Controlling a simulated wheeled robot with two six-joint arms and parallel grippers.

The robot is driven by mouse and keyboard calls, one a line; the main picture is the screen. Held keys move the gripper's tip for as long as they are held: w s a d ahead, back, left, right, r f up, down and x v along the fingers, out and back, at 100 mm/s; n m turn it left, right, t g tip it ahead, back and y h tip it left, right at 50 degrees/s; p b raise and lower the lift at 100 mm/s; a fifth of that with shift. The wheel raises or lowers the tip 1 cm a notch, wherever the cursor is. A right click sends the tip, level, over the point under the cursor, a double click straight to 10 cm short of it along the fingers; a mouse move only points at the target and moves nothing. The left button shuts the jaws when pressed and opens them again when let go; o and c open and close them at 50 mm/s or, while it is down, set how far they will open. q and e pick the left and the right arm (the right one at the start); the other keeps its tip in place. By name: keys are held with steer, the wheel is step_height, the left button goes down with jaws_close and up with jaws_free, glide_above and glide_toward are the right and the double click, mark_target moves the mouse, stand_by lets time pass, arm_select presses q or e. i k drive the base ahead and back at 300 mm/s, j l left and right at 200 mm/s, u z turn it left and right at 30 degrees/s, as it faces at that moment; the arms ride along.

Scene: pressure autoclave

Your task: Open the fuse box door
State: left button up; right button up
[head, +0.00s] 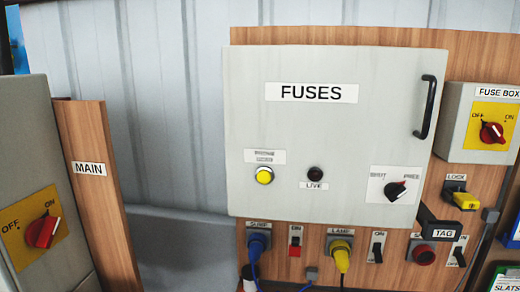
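The fuse box door (330,140) is a pale grey panel labelled FUSES, and it looks shut. A black bar handle (426,107) stands upright near its right edge. A small black knob (396,190) with a light-and-red pointer sits at the door's lower right, on a plate whose words look like SHUT and FREE. A yellow button (264,176) and a dark lamp labelled LIVE (315,173) are on the lower part of the door. Neither of my grippers is in view.
A FUSE BOX switch (492,132) with a red knob is at the right. A red MAIN switch (43,232) is on a grey cabinet at the left.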

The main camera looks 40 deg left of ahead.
mark_target(332, 127)
steer(key=u, duration=0.65)
